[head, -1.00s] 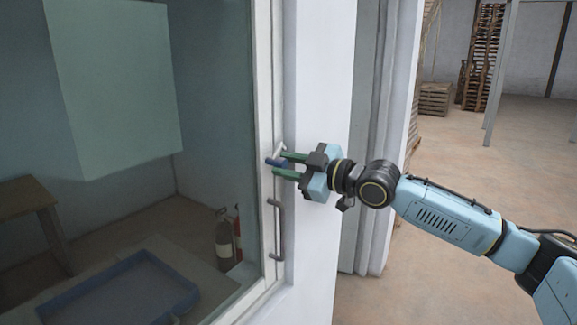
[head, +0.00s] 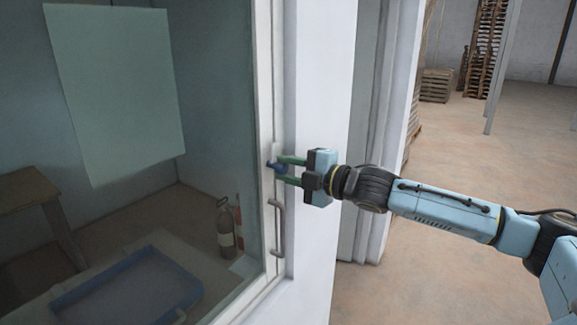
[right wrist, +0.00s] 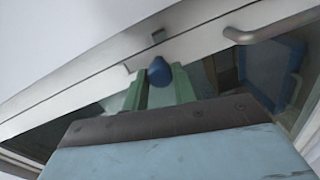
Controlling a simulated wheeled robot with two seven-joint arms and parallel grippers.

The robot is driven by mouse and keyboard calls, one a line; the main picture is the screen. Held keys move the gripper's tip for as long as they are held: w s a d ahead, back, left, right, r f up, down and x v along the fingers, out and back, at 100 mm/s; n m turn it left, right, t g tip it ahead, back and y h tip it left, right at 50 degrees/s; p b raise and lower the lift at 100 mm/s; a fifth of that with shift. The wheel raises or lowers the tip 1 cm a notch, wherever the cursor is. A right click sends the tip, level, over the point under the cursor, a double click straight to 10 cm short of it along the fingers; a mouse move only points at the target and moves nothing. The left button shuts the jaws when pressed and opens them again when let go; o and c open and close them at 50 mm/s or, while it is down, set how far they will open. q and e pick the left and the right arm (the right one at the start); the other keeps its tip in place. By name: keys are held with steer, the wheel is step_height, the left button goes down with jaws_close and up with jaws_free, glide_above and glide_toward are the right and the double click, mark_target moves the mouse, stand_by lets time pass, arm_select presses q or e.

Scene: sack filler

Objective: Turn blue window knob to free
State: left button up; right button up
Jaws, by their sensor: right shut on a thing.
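The blue window knob (head: 274,166) sits on the white window frame (head: 270,100), above a grey pull handle (head: 277,228). My right gripper (head: 283,171) reaches it from the right, with its green fingers on either side of the knob, shut on it. In the right wrist view the blue knob (right wrist: 159,70) shows between the green fingertips (right wrist: 160,84). The far side of the knob is hidden. My left gripper is in neither view.
Behind the glass are a blue tray (head: 130,290), fire extinguishers (head: 228,230), a wooden table (head: 38,195) and a hanging pale panel (head: 118,90). A white wall (head: 320,90) stands right of the frame. Open floor (head: 460,160) lies further right.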

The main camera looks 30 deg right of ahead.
steer(key=shift+n, duration=0.3)
steer(key=o, duration=1)
steer(key=shift+s+d+f+b, duration=0.2)
steer(key=shift+s+b, duration=0.15)
steer(key=shift+b, duration=0.15)
steer(key=b+v, duration=1.2)
steer(key=b, duration=0.6)
steer(key=shift+s+r+b, duration=0.2)
steer(key=shift+s+b, duration=0.15)
steer(key=shift+s, duration=0.05)
